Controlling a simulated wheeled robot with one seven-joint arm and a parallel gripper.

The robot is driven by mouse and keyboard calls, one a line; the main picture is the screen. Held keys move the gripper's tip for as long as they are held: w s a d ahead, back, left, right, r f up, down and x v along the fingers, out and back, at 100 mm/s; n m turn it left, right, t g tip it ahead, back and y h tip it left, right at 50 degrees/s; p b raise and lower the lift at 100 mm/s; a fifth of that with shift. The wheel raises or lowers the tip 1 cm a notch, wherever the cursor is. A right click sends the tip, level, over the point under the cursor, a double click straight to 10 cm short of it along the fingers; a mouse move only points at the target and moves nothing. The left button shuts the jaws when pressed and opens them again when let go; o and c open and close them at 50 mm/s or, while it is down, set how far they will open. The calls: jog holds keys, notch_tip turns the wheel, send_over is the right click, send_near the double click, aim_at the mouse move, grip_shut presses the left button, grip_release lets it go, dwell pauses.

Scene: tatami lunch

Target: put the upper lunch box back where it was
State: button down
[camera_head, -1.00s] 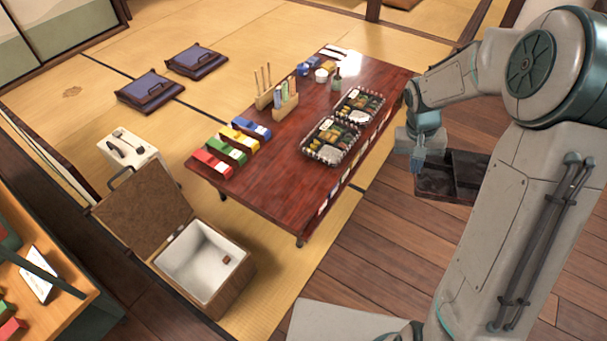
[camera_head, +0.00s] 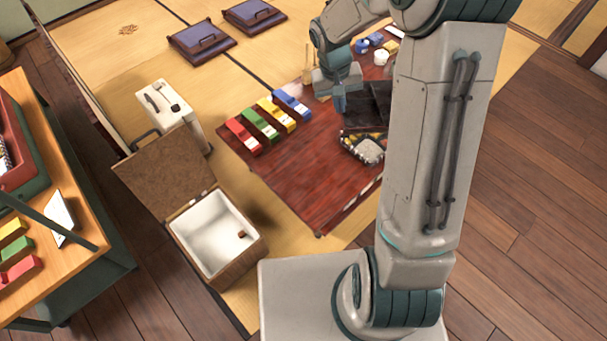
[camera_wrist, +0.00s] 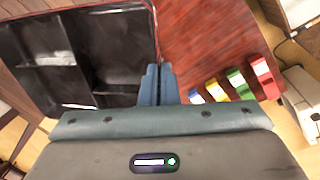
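A black, empty lunch box with compartments (camera_head: 372,108) hangs over the table's right side in the head view, partly hidden by my arm. In the wrist view the box (camera_wrist: 85,62) fills the upper left, and its dividers show. My gripper (camera_head: 340,104) is shut on the box's side wall; its blue fingers (camera_wrist: 158,82) are close together at the rim. An open lunch box with food (camera_head: 364,150) sits on the red-brown table (camera_head: 325,190), just in front of the held box. Whatever lies directly under the held box is hidden.
Red, green, yellow and blue blocks (camera_head: 262,122) stand in a row on the table's left. An open white-lined cooler (camera_head: 213,238) and a white box (camera_head: 165,105) stand left of the table. A wooden holder (camera_head: 307,68) is behind my gripper. The table's near part is clear.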

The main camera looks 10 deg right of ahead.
jog(key=s+f+n+t+b, duration=0.1)
jog(key=s+f+n+b, duration=0.3)
jog(key=s+f+b, duration=0.6)
jog(key=s+f+n+b, duration=0.3)
jog(key=s+f+b, duration=0.4)
jog(key=f, duration=0.5)
jog(key=w+a+f, duration=0.2)
jog(key=a, duration=0.1)
jog(key=w+a+f, duration=0.2)
jog(key=w+a, duration=0.1)
jog(key=w+a+f, duration=0.2)
jog(key=w+a, duration=0.1)
jog(key=shift+w+a+f+p, duration=0.2)
jog(key=shift+a+f+p, duration=0.1)
jog(key=shift+a+p, duration=0.1)
jog(key=shift+f+b, duration=1.2)
jog(key=shift+f, duration=0.75)
jog(key=shift+f, duration=0.25)
jog(key=c, duration=1.7)
grip_release()
jog(key=shift+r, duration=0.1)
